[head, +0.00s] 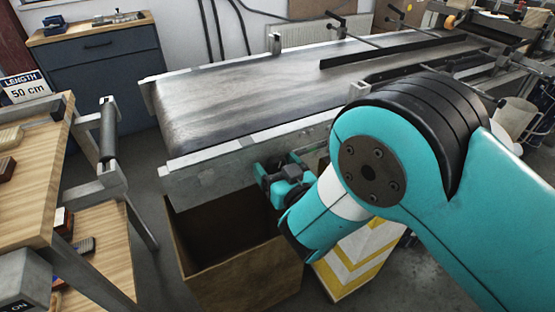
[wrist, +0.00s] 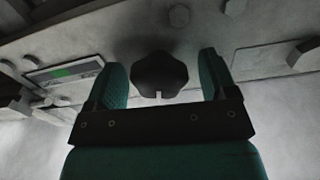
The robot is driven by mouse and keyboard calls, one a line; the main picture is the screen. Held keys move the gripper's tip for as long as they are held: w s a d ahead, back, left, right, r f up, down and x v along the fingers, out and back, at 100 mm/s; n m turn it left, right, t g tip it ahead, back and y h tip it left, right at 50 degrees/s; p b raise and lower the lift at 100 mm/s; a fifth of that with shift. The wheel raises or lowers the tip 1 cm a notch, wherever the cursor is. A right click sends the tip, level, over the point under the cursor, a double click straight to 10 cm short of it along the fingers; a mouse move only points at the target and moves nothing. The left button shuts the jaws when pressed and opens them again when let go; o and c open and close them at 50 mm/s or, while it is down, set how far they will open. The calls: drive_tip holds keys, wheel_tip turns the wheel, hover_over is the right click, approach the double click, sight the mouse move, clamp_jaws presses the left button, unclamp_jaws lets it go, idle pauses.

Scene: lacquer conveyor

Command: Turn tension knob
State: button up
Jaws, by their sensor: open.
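The tension knob (wrist: 160,75) is black with a lobed rim and shows in the wrist view on a grey metal side panel. A small pale mark shows at its lower edge. My gripper (wrist: 162,82) is open, with one teal finger on each side of the knob. In the head view, my gripper (head: 268,175) is beside the near side of the conveyor (head: 240,85), partly hidden by my arm. The knob is hidden there.
A wooden bin (head: 240,285) stands open below the conveyor's end. A yellow-striped box (head: 360,260) is beside it, under my arm. A wooden bench (head: 40,180) with brushes is at left. In the wrist view, a panel with a green display (wrist: 65,72) is left of the knob.

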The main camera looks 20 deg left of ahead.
drive_tip(key=c, duration=0.9)
drive_tip(key=shift+n, duration=0.4)
drive_tip(key=n, duration=0.3)
drive_tip(key=shift+n, duration=0.3)
drive_tip(key=n, duration=0.4)
drive_tip(key=shift+n, duration=0.3)
drive_tip(key=n+p, duration=0.1)
drive_tip(key=n, duration=0.3)
drive_tip(key=shift+n+p, duration=0.4)
drive_tip(key=shift+n, duration=1.6)
drive_tip(key=shift+s, duration=0.1)
